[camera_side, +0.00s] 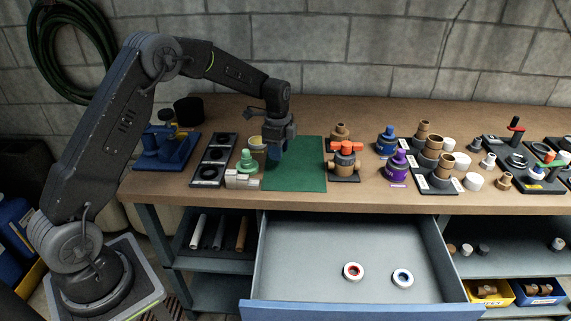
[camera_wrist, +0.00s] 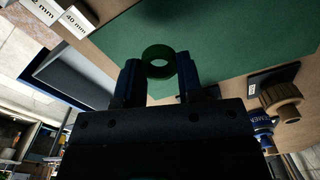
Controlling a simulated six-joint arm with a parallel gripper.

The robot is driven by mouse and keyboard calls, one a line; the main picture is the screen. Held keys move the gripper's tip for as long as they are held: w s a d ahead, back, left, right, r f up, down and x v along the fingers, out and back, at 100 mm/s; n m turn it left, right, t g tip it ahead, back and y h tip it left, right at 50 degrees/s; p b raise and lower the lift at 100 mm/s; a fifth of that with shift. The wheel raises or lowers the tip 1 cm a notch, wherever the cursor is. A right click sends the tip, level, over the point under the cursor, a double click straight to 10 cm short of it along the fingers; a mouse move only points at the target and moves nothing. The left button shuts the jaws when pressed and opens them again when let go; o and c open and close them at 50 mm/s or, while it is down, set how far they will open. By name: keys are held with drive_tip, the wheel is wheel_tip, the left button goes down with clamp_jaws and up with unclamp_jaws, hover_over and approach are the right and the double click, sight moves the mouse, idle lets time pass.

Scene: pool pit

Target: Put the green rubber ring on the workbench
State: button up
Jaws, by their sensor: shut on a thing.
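The green rubber ring (camera_wrist: 156,50) shows in the wrist view between the two fingertips of my gripper (camera_wrist: 158,66). My gripper is shut on it, with a finger on each side. In the side view my gripper (camera_side: 276,150) points down over the left part of the green mat (camera_side: 305,175), and the ring cannot be made out there. The mat lies on the brown workbench (camera_side: 300,117). I cannot tell whether the ring touches the mat.
Left of the mat stand a green fitting (camera_side: 246,162), white blocks (camera_side: 240,181) and a black tray (camera_side: 214,160). Below, an open drawer (camera_side: 300,255) holds two tape rolls. The mat's right part is clear.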

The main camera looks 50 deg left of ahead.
sight(286, 171)
drive_tip(key=shift+w+d+f, duration=0.65)
drive_tip(key=shift+d+f, duration=0.05)
drive_tip(key=shift+d, duration=0.15)
drive_tip(key=shift+f, duration=1.7)
drive_tip(key=shift+f, duration=0.15)
drive_tip(key=o, duration=1)
drive_tip(key=shift+c, duration=0.2)
